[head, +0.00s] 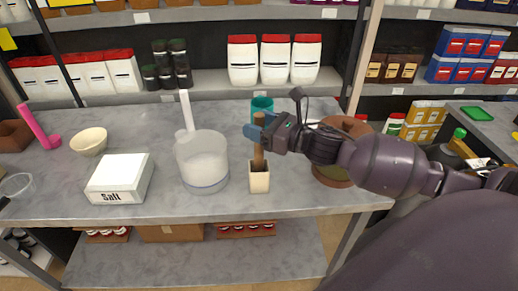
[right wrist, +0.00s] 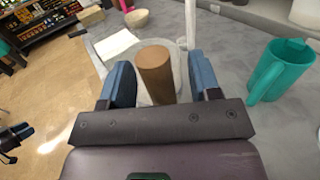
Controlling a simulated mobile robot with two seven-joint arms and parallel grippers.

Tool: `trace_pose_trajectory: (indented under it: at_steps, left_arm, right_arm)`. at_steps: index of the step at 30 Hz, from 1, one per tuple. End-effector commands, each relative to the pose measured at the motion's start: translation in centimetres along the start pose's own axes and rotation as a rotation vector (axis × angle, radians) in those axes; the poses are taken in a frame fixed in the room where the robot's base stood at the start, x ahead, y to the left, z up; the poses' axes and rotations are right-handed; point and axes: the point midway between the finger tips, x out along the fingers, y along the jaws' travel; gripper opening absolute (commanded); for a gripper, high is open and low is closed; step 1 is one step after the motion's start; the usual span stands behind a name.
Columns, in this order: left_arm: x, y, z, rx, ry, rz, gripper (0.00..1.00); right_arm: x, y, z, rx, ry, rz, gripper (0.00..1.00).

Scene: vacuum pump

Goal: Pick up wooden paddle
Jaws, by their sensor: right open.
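The wooden paddle (head: 259,150) stands upright in a small cream holder (head: 259,181) near the table's front edge in the head view. My right gripper (head: 258,132) is at the paddle's upper part. In the right wrist view the brown round top of the paddle (right wrist: 154,70) lies between the two blue fingers of my right gripper (right wrist: 160,85). The fingers are apart, with a gap visible beside the handle. The holder is hidden in the right wrist view. My left gripper is not in the head view.
A clear vacuum chamber (head: 203,162) stands just left of the holder. A teal mug (head: 262,104) is behind the gripper. A brown pot (head: 333,173) stands to the right, partly behind my right arm. A salt box (head: 120,178) and cream bowl (head: 88,141) are farther left.

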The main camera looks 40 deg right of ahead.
Motion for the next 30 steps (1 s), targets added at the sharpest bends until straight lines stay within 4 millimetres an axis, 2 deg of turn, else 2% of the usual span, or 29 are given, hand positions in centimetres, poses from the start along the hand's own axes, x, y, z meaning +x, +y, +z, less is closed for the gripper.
trace_pose_trajectory:
  at_steps: [6, 14, 17, 25, 26, 30]
  left_arm:
    - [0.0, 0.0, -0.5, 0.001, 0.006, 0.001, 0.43]
    - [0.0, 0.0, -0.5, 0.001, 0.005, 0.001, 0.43]
    - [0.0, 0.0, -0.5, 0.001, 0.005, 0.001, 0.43]
    - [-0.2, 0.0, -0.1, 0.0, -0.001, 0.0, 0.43]
    - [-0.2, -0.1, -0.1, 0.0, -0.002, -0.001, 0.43]
    - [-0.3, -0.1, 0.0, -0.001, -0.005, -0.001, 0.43]
  right_arm:
    - [1.6, 0.1, -0.1, 0.001, 0.0, 0.0, 0.57]
    - [1.7, 0.1, -0.1, 0.001, 0.001, 0.0, 0.57]
    - [1.7, 0.1, -0.1, 0.001, 0.001, 0.0, 0.45]
    - [1.7, 0.1, -0.1, 0.001, 0.001, 0.0, 0.03]
    - [1.7, 0.1, -0.1, 0.001, 0.001, 0.0, 0.0]
    - [1.7, 0.1, -0.1, 0.001, 0.001, 0.0, 0.0]
